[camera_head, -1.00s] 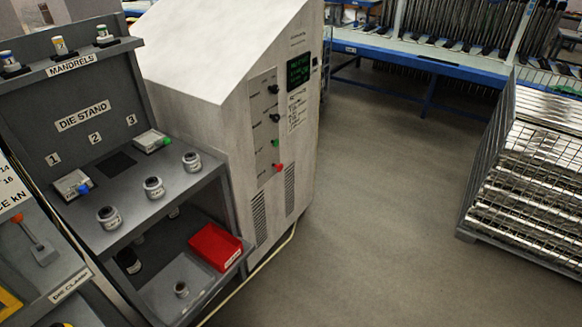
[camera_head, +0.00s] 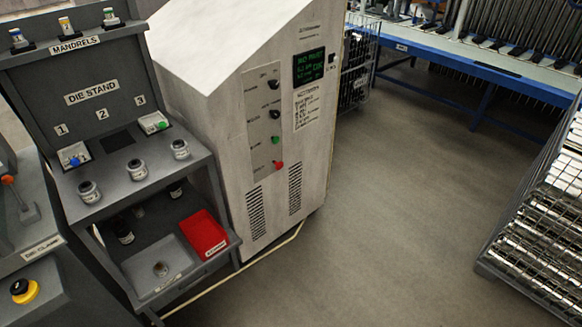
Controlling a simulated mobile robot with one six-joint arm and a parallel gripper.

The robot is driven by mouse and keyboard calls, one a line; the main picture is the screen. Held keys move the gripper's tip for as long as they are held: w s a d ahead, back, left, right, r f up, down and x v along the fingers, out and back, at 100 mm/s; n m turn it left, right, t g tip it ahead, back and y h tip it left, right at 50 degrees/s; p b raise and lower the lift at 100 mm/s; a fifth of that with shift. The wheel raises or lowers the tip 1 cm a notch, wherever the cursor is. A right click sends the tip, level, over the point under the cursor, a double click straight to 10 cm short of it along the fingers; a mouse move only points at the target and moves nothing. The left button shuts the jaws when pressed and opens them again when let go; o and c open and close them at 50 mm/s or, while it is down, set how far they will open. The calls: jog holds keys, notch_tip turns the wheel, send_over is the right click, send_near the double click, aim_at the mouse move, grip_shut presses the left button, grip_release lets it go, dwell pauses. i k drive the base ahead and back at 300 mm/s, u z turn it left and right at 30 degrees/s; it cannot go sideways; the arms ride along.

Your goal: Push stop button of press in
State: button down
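A white cabinet (camera_head: 232,150) with a sloped top stands at the centre, bearing a grey control panel (camera_head: 264,130). The panel has two black knobs, a green button (camera_head: 275,140) and, lowest, a red button (camera_head: 279,165) that sticks out. At the lower left, a yellow housing with a black round top (camera_head: 24,290) sits on a grey machine (camera_head: 70,285) labelled "DIE CLAMP". I cannot tell from the small lettering which of these is the press stop button. My gripper is not in view.
A grey die stand (camera_head: 105,185) with several dies and a red bin (camera_head: 203,236) stands left of the cabinet. A metal cage of tubes (camera_head: 540,230) stands right, a blue bench (camera_head: 470,75) behind. The floor (camera_head: 400,200) between is clear.

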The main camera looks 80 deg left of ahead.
aim_at(279, 166)
jog(key=z, duration=0.1)
jog(key=i, duration=0.1)
jog(key=z, duration=0.95)
jog(key=k, duration=0.15)
jog(key=u, duration=3)
jog(key=k, duration=0.2)
jog(key=u, duration=1.85)
jog(key=k, duration=0.25)
jog(key=u, duration=0.25)
